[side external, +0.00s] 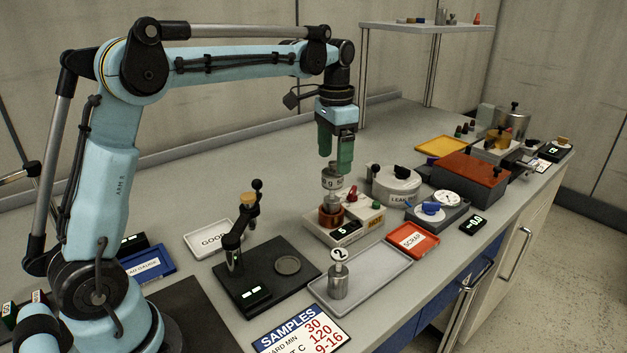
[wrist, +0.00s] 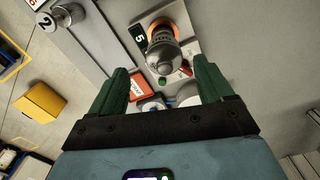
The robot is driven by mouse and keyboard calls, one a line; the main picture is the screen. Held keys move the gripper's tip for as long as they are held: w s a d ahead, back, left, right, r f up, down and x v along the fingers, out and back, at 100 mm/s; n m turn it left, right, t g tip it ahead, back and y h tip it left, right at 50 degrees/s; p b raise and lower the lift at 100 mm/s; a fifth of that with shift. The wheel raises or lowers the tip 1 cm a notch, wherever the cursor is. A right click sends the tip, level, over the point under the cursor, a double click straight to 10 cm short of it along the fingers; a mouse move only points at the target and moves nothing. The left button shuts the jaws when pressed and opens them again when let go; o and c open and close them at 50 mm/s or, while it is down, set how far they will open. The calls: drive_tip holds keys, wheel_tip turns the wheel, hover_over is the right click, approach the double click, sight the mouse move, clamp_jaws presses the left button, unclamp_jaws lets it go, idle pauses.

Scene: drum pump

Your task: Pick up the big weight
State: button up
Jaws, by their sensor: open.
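A grey metal weight (side external: 332,180) with a pale label ending in "g" stands upright directly below my gripper (side external: 336,164) in the side view. It appears to be above a copper-coloured ring (side external: 330,216) on a beige device; the exact contact cannot be told. In the wrist view a rounded metal body (wrist: 163,58), apparently the same weight, lies between and beyond my green fingers (wrist: 162,80). My gripper is open, points down and holds nothing. The label's number is only partly readable. A smaller metal cylinder tagged 2 (side external: 338,281) stands in a grey tray.
The beige device (side external: 366,220) has a display reading 5 and a red knob (side external: 352,193). Close by are a round grey pot marked LEAK (side external: 396,187), a red SCRAP tray (side external: 432,246) and a black stand (side external: 240,256). Bare bench lies behind my gripper.

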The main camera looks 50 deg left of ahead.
sight(333, 162)
drive_tip(key=f, duration=0.4)
drive_tip(key=shift+w+a+f, duration=0.1)
drive_tip(key=shift+a+f, duration=0.15)
drive_tip(key=shift+f, duration=0.15)
drive_tip(key=shift+c, duration=0.3)
clamp_jaws()
